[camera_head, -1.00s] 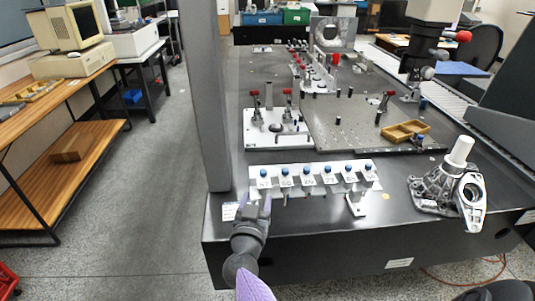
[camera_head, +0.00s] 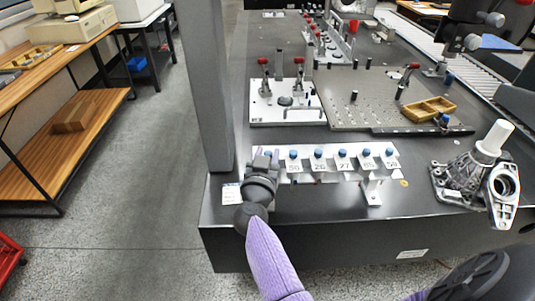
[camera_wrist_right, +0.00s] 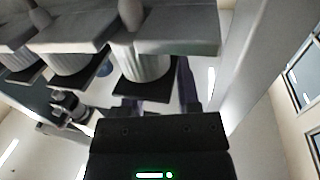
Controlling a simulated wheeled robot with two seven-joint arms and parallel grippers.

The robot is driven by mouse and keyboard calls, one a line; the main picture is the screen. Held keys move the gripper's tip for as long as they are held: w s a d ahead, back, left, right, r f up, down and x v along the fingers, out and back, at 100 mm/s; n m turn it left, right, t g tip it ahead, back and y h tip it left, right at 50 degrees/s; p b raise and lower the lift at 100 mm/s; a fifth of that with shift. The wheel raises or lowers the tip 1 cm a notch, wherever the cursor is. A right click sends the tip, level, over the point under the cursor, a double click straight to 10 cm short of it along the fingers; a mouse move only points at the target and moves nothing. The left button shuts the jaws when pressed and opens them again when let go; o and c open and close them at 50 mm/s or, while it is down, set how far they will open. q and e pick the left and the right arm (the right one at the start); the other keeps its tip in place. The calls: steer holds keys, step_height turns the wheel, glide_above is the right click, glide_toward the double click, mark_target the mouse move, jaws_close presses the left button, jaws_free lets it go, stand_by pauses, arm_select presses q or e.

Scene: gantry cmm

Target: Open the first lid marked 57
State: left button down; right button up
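A white rack (camera_head: 345,176) near the front edge of the dark table holds a row of numbered stations with blue tops (camera_head: 343,154). The numbers are small; I cannot surely read a 57. My right gripper (camera_head: 266,156) is at the leftmost station, its two fingers apart on either side of it, and hides that station's label. In the right wrist view the spread fingers (camera_wrist_right: 160,95) are close to a white ribbed cylinder (camera_wrist_right: 146,62) under a grey ledge. I cannot tell whether they touch it. My left gripper is not in view.
A grey column (camera_head: 205,90) stands close left of my right gripper. A metal casting (camera_head: 465,180) sits at the right front. A plate with red-handled clamps (camera_head: 285,115) and a pegged plate with a yellow tray (camera_head: 428,109) lie behind the rack.

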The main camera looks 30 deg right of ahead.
jaws_close()
stand_by(1.1)
